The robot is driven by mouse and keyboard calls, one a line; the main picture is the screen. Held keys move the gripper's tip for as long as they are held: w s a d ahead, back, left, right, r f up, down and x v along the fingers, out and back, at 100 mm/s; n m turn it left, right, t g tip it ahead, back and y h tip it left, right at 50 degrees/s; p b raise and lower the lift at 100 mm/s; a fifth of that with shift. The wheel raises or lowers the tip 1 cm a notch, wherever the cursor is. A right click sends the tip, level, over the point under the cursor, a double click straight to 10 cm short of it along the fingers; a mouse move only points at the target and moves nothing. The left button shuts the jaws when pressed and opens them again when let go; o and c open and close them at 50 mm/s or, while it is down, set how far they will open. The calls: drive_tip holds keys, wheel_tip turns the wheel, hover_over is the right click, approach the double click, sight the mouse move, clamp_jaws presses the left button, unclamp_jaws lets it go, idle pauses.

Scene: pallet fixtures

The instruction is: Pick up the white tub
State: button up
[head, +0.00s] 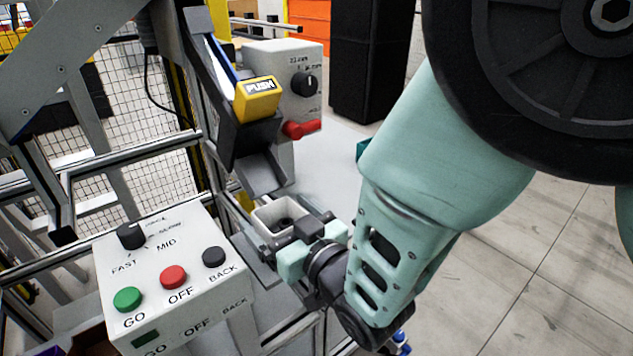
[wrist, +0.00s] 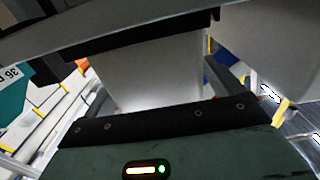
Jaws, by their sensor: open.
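The white tub (head: 262,212) is a small open box with a pale rim and a dark inside. It stands below the chute of the dispenser in the head view. My gripper (head: 297,229) is at the tub's near right side, its jaws open, and it covers part of the tub. In the wrist view a pale wall, which looks like the tub (wrist: 150,80), fills the space just in front of my gripper's dark edge. Whether the fingers touch the tub cannot be told.
The dispenser's dark chute (head: 262,172) hangs close above the tub, with a yellow PUSH block (head: 257,97) higher up. A white control box (head: 180,280) with green, red and black buttons stands to the left. Metal frame rails run behind. Open floor (head: 540,270) lies at right.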

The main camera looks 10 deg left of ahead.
drive_tip(key=c, duration=1.1)
drive_tip(key=shift+r, duration=0.1)
